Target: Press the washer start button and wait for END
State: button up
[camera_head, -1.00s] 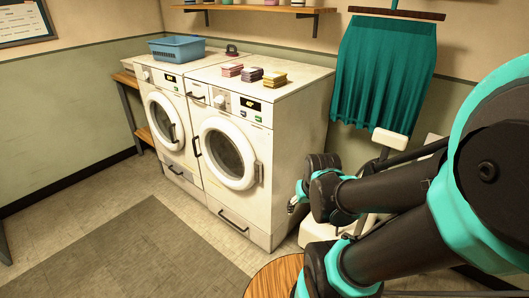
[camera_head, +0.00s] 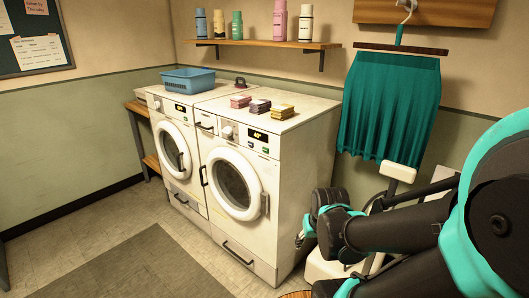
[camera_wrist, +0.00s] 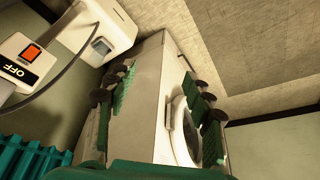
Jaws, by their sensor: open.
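Two white front-loading machines stand side by side, a left machine (camera_head: 171,146) and a right machine (camera_head: 274,216); I cannot tell which is the washer. Both round doors look closed. The right machine's display (camera_head: 259,136) is lit yellow, with a small green button (camera_head: 264,150) below it. The left machine's display (camera_head: 181,109) is also lit. My gripper (camera_wrist: 160,92) is open and empty, its fingers apart in the wrist view. The right machine's side and door (camera_wrist: 183,135) show beyond the fingers. In the head view my arm is right of the right machine, apart from its panel.
A blue basket (camera_head: 188,79) and folded cloth stacks (camera_head: 260,106) lie on top. A shelf (camera_head: 268,43) holds several bottles. A teal cloth (camera_head: 388,108) hangs right. A white device (camera_wrist: 22,62) with an orange switch marked OFF is near my gripper. Floor before the machines is clear.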

grip_shut()
dwell(0.8)
dwell(0.5)
